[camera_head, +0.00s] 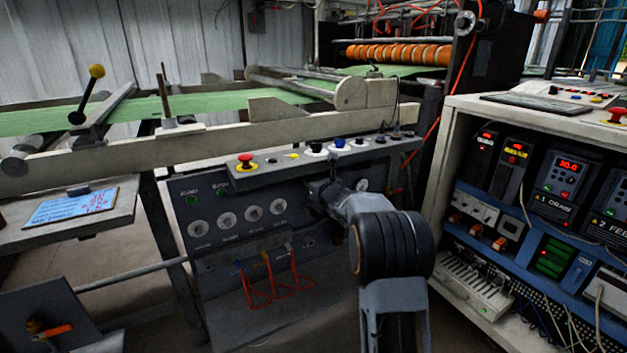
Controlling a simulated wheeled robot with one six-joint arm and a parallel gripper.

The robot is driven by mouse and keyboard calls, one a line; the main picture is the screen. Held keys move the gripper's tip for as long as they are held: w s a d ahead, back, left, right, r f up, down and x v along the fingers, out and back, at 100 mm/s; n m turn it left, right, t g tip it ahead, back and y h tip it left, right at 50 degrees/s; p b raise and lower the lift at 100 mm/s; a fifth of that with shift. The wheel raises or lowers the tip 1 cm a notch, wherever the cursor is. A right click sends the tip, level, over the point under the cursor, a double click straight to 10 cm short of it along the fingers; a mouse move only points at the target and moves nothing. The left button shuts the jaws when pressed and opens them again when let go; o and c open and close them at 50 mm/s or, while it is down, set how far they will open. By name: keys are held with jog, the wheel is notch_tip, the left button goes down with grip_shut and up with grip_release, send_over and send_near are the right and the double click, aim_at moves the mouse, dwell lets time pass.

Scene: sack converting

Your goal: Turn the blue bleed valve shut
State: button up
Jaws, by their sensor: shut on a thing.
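My gripper (322,192) is dark and small in the view, at the upper right of the grey console's front panel (215,185). A round white gauge (362,185) shows just right of my gripper. My arm reaches in from the lower right and covers the panel's right part.
The console's top ledge (270,172) carries a red mushroom button (245,160) and a blue knob (340,143) above my gripper. Red hoses (272,290) loop low on the panel. A white cabinet (450,160) with drives stands close on the right. A green web (225,101) runs behind.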

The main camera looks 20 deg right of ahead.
jog(key=shift+r+m+p, duration=0.2)
jog(key=shift+m+p, duration=0.75)
jog(key=shift+m, duration=0.15)
jog(key=shift+d+f+m+p, duration=0.1)
jog(key=shift+m+p, duration=0.55)
jog(key=shift+m, duration=0.25)
jog(key=shift+f+m, duration=0.1)
jog(key=shift+m, duration=0.2)
jog(key=o, duration=0.6)
jog(key=shift+c, duration=0.2)
